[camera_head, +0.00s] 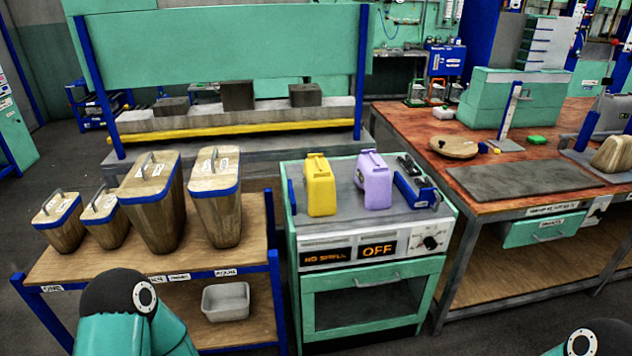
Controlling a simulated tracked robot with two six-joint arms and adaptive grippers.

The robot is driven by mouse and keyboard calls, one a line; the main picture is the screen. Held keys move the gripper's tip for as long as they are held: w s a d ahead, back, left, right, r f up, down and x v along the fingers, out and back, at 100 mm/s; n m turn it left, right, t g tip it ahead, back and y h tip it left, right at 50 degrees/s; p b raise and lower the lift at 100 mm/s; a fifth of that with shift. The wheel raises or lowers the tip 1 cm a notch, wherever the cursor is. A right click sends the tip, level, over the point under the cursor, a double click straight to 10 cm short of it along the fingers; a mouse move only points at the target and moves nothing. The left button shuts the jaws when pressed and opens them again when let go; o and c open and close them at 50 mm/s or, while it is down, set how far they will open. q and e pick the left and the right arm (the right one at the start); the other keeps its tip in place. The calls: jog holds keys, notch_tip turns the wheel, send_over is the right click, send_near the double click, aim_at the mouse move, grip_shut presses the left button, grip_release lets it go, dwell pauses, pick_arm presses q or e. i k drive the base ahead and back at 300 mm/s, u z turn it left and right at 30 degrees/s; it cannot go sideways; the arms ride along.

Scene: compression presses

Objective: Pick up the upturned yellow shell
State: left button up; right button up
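A yellow canister-like shell (320,188) stands on the grey top of the teal press unit (346,226), left of its middle. I cannot tell from this view whether it is upturned. A similar lavender shell (374,182) stands just to its right, with a small gap between them. Neither of my grippers is in view. Only rounded teal and black links of my arms show along the bottom edge, at the left and at the right corner. Nothing touches the yellow shell.
The unit's displays (377,250) read "NO SHELL" and "OFF". A blue clamp-like part (416,192) sits right of the lavender shell. Several lidded wooden bins (152,205) stand on the left table. A wooden workbench (490,205) with a dark mat (522,178) is at right.

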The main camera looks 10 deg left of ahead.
aim_at(318, 176)
jog(key=z, duration=0.05)
jog(key=i, duration=0.9)
jog(key=u, duration=0.2)
jog(key=k, duration=0.9)
jog(key=z, duration=0.15)
jog(key=i, duration=0.9)
